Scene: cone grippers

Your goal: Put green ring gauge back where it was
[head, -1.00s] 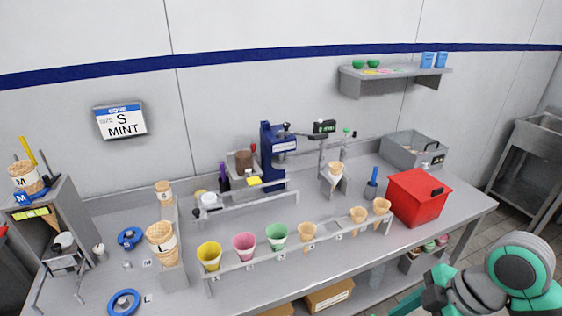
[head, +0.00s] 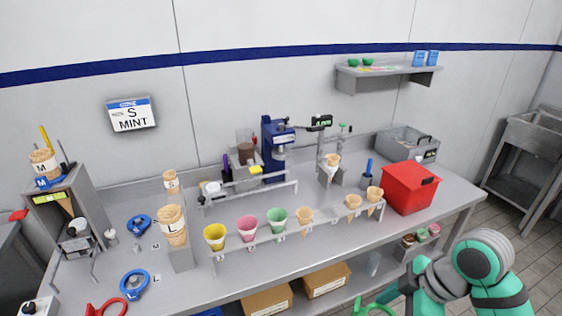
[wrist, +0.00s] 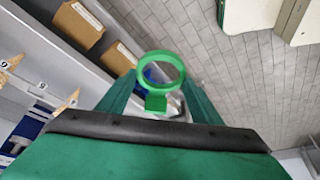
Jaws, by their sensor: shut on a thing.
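The green ring gauge (wrist: 155,103) is a flat ring with a short square handle. My gripper (wrist: 155,108) is shut on that handle, with the ring sticking out ahead of the fingers. In the head view the green ring (head: 376,307) shows at the bottom edge, in front of and below the counter's front edge. My gripper (head: 393,294) is partly cut off there. Two blue ring gauges (head: 139,224) lie apart on the left of the counter, and a red ring gauge (head: 106,309) lies at the near left, cut by the frame.
A rail of colored cups and cones (head: 277,219) runs along the counter (head: 330,252). A red box (head: 410,187) stands at its right end. Cardboard boxes (head: 268,301) sit on the lower shelf. A large cone (head: 172,224) stands near the blue rings. Open floor lies at the right.

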